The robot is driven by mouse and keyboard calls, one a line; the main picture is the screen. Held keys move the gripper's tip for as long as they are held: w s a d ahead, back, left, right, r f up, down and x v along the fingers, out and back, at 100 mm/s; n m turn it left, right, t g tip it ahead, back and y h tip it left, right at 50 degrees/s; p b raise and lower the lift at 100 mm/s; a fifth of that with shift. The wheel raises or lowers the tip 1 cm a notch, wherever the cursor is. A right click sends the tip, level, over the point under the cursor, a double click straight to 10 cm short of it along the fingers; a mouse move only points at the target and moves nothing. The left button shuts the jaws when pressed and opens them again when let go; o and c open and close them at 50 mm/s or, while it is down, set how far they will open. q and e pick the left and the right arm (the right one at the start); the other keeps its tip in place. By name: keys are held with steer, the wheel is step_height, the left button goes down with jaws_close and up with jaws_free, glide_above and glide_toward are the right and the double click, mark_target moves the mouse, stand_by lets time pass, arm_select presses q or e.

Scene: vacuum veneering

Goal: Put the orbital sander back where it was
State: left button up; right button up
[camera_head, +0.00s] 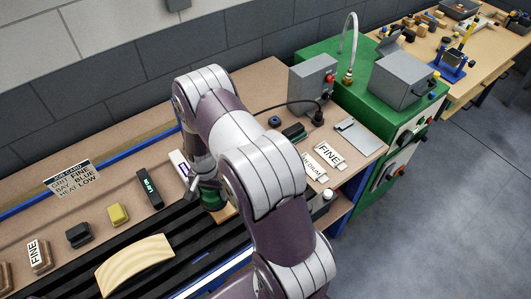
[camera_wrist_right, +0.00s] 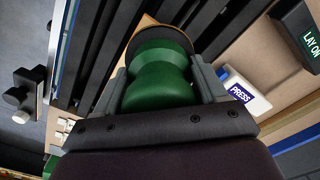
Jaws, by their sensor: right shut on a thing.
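The orbital sander, with a rounded green body, is in my right gripper (camera_wrist_right: 160,85). In the right wrist view the sander (camera_wrist_right: 158,92) sits between the two grey fingers, with its dark round pad beyond. In the head view only part of the green sander (camera_head: 211,197) shows below my right wrist, over the right end of the dark slatted bed; the arm hides much of it. I cannot tell whether its pad touches the surface below. The FINE card (camera_head: 329,153) and MEDIUM card (camera_head: 313,166) lie to the right on the bench. My left gripper is out of view.
A curved wooden piece (camera_head: 135,263) lies on the slatted bed. A PRESS item (camera_wrist_right: 238,90) is close beside the gripper; a LAY ON block (camera_head: 150,193) is further left. A yellow block (camera_head: 118,214) and black block (camera_head: 78,235) follow. A green cabinet (camera_head: 340,65) stands at right.

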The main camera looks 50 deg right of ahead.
steer(key=shift+w+a+r+p, duration=0.15)
steer(key=shift+r+p, duration=0.1)
steer(key=shift+r, duration=0.35)
steer(key=shift+a+r+p, duration=0.15)
steer(key=shift+r+p, duration=0.05)
steer(key=shift+r, duration=0.4)
steer(key=shift+d, duration=0.1)
steer(key=shift+d+f, duration=0.1)
